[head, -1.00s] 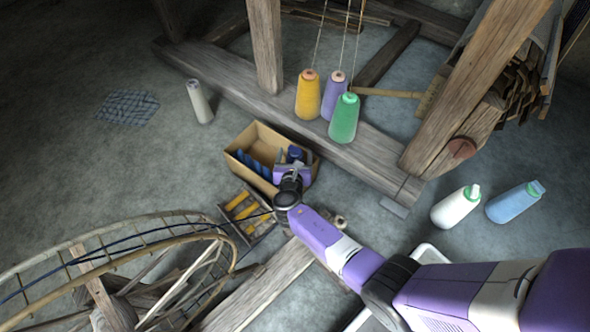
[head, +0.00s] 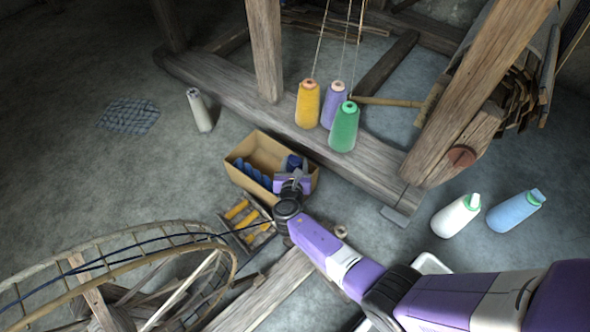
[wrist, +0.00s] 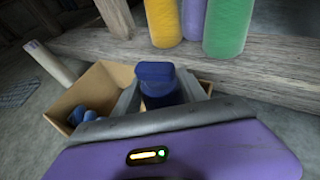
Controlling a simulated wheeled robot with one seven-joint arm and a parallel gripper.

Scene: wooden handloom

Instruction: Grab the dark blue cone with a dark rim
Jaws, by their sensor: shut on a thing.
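The dark blue cone (head: 293,161) with a darker rim is in the right end of an open cardboard box (head: 237,172). In the wrist view the dark blue cone (wrist: 156,72) stands between the two grey fingers of my gripper (wrist: 160,100). My gripper (head: 292,176) is shut on it, reaching in over the box's near right side. The cone's lower part is hidden by my gripper, so I cannot tell whether it touches the box floor.
Several blue pieces (head: 252,174) lie in the left part of the box. Yellow (head: 308,105), purple (head: 335,106) and green (head: 344,128) cones stand on the wooden beam (head: 380,165) behind. A round wooden wheel (head: 130,262) is at the lower left.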

